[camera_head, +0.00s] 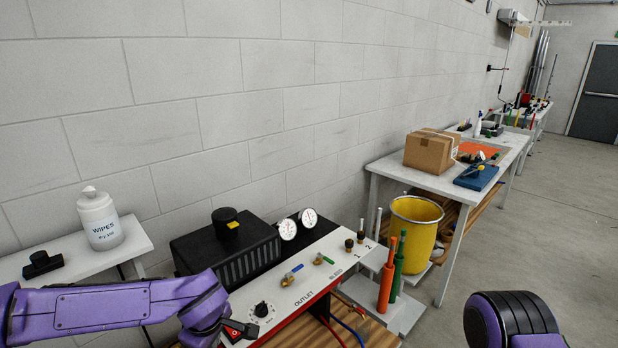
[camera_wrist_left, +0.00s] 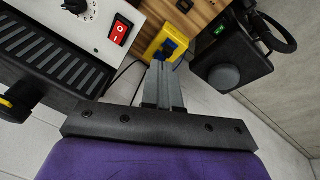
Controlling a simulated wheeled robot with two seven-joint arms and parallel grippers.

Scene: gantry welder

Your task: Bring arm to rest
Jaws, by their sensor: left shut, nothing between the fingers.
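My left arm (camera_head: 110,305) reaches in from the left at the bottom of the head view, in front of the white control panel. The fingers point toward a yellow block with a blue part (camera_wrist_left: 165,42) on a wooden surface; I cannot tell the gap. My right arm (camera_head: 510,320) shows as a purple and black link at the bottom right. Its gripper is not seen.
The white panel (camera_head: 300,290) carries gauges, knobs and a red switch (camera_wrist_left: 120,32). A black box with a grey knob (camera_wrist_left: 232,65) is right of the fingers. A yellow bucket (camera_head: 415,230) and a table with a cardboard box (camera_head: 430,152) stand beyond. The floor at right is clear.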

